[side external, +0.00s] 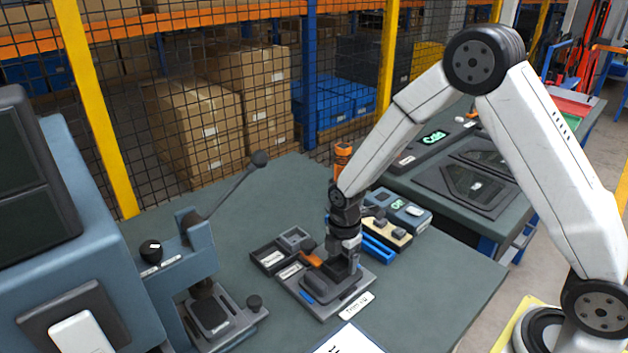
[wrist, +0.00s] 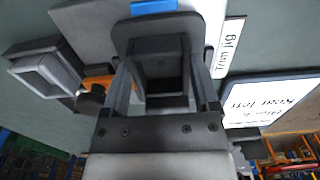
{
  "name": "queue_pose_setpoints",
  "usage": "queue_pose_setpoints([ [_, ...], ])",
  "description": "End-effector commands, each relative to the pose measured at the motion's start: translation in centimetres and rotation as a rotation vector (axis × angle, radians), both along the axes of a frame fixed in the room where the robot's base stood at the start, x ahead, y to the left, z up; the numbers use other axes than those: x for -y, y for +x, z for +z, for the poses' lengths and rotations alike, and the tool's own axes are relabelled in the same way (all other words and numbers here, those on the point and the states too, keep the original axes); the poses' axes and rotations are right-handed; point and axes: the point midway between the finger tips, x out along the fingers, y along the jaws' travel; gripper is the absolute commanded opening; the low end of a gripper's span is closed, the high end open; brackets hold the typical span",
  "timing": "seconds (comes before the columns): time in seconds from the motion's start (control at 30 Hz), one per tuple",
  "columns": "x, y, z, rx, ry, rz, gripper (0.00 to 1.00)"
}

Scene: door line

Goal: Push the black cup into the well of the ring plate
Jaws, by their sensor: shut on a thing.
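My gripper (side external: 346,250) points down over a grey fixture base (side external: 318,306) on the bench. In the wrist view my gripper (wrist: 163,70) has one finger on each side of the black cup (wrist: 165,86), a square dark box with a hollow middle, and is shut on it. A dark plate with rounded corners, seemingly the ring plate (wrist: 128,32), lies just beyond the cup; it also shows in the side view (side external: 316,288). The cup overlaps the plate in view. The well is hidden, and I cannot tell whether the cup sits in it.
An orange-handled clamp (side external: 311,259) stands beside the plate, near dark and grey trays (side external: 268,257). A lever press (side external: 205,255) stands to the left. Blue blocks (side external: 378,248) and a parts tray (side external: 388,230) lie right of my gripper.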

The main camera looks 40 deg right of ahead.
Motion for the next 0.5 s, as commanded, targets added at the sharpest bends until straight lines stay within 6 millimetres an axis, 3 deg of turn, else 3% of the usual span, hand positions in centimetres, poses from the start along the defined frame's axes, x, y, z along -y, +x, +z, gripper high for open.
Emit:
queue_pose_setpoints([
  [0.2,0.04,-0.01,-0.05,0.000,0.000,0.000,0.07],
  [0.23,0.04,-0.01,-0.05,0.000,0.000,0.000,0.81],
  [0.3,0.04,-0.01,-0.05,0.000,0.000,0.000,1.00],
  [0.5,0.03,-0.01,-0.02,0.000,0.000,0.000,1.00],
])
